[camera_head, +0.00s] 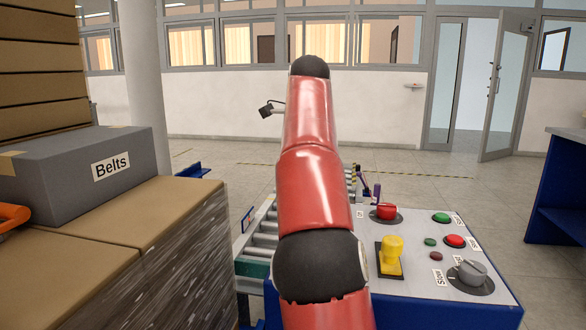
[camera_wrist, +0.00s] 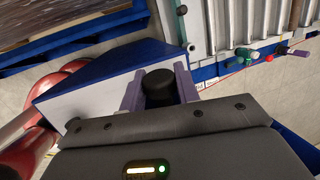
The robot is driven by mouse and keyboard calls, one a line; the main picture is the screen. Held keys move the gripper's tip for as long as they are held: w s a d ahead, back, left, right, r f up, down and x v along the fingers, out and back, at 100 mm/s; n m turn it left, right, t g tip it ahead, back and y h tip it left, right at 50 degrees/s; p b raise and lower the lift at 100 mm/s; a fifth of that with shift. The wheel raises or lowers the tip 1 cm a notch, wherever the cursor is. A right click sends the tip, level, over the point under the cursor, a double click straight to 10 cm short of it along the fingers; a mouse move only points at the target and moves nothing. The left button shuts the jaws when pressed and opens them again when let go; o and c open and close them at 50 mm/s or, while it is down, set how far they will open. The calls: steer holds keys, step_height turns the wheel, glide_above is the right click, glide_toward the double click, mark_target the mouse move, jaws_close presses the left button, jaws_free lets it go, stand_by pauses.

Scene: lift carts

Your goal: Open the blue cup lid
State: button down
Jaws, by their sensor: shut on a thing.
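My gripper (camera_wrist: 159,86) shows in the wrist view with its two purple fingers on either side of a dark round knob (camera_wrist: 158,82). It is shut on this knob, which sits at the edge of a blue and white control box (camera_wrist: 90,97). In the head view my red arm hides the gripper and the knob. The control box (camera_head: 420,302) shows there at the lower right, with a white top and blue sides. I see no blue cup or cup lid in either view.
The box top carries a yellow switch (camera_head: 392,252), a red knob (camera_head: 385,211), a grey dial (camera_head: 470,275) and several buttons. A roller conveyor (camera_head: 262,232) lies beside it. Open floor lies behind.

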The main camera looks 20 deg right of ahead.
stand_by(0.4)
steer(key=c, duration=1)
jaws_free()
steer(key=shift+c, duration=0.2)
